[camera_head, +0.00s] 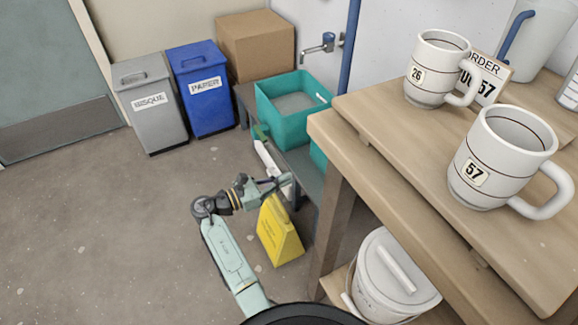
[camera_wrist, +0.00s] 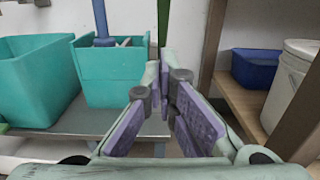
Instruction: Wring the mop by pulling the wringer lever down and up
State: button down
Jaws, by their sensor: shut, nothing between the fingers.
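My gripper (camera_head: 284,181) is shut and empty in the head view, low beside the grey bench and above the yellow floor sign. In the wrist view its purple-padded fingers (camera_wrist: 164,85) close together at the tips. A green pole (camera_wrist: 163,22) rises just behind the fingertips; I cannot tell if it is the wringer lever or the mop handle, or whether the fingers touch it. A blue upright handle (camera_wrist: 100,18) stands at a teal bucket (camera_wrist: 112,82) left of the fingers. A mop head and a wringer are not clearly visible.
A teal tub (camera_head: 292,110) sits on the grey bench (camera_head: 300,168). The yellow sign (camera_head: 279,235) stands on the floor near my arm. A wooden table (camera_head: 375,150) with mugs blocks the right; a lidded white bucket (camera_head: 392,280) is below.

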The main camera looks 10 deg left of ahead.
jog(key=w+d+r+p, duration=0.1)
jog(key=w+d+r, duration=0.2)
jog(key=w+d, duration=0.4)
jog(key=shift+d+p, duration=0.3)
jog(key=shift+d, duration=0.9)
jog(key=shift+r, duration=0.1)
